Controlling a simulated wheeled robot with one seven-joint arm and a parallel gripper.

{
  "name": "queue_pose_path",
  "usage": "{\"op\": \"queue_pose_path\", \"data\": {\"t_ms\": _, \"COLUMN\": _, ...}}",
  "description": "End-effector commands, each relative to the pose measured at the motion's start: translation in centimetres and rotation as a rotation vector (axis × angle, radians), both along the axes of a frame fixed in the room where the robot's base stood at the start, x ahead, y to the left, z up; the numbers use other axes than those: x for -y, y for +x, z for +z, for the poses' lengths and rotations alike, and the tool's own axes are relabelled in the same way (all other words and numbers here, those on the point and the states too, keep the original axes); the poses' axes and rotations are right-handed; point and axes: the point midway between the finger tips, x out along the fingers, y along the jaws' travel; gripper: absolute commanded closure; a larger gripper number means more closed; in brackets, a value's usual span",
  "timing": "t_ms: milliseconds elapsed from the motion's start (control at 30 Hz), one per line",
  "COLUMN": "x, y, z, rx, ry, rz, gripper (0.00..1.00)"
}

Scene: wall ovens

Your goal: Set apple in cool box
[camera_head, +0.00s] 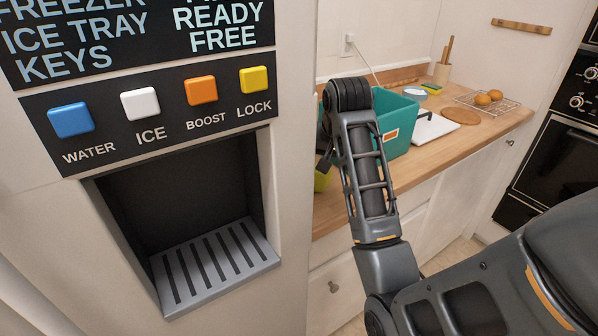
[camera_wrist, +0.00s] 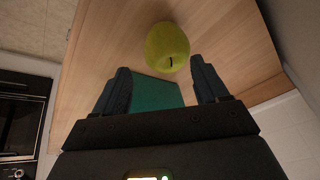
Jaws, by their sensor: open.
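A yellow-green apple (camera_wrist: 167,47) with a dark stem sits on the wooden counter, just beyond my fingertips in the wrist view. My gripper (camera_wrist: 160,66) is open and empty, with its fingers apart and the apple ahead of the gap. A teal surface (camera_wrist: 157,93) shows between the fingers; I cannot tell which part of the box it is. In the head view the teal cool box (camera_head: 404,119) stands on the counter, just right of my arm and partly hidden by it. A yellow-green patch (camera_head: 321,181) shows left of my arm, mostly hidden.
The dispenser panel (camera_head: 170,110) fills the left of the head view. On the counter (camera_head: 420,168) are a white board (camera_head: 436,129), a round wooden board (camera_head: 461,116), a wire rack with orange-brown round items (camera_head: 488,97) and a utensil holder (camera_head: 441,72). An oven (camera_head: 555,140) stands right.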

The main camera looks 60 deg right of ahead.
Motion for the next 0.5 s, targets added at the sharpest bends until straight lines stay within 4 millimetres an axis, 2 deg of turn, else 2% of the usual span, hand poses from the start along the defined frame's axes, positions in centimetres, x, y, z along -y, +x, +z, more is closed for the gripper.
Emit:
{"op": "queue_pose_path", "data": {"t_ms": 167, "x": 0.4, "y": 0.0, "z": -0.6, "rx": -0.003, "ry": 0.005, "rz": -0.006, "gripper": 0.27}}
{"op": "queue_pose_path", "data": {"t_ms": 500, "x": 1.4, "y": 1.0, "z": -3.9, "rx": -0.003, "ry": 0.006, "rz": -0.006, "gripper": 0.27}}
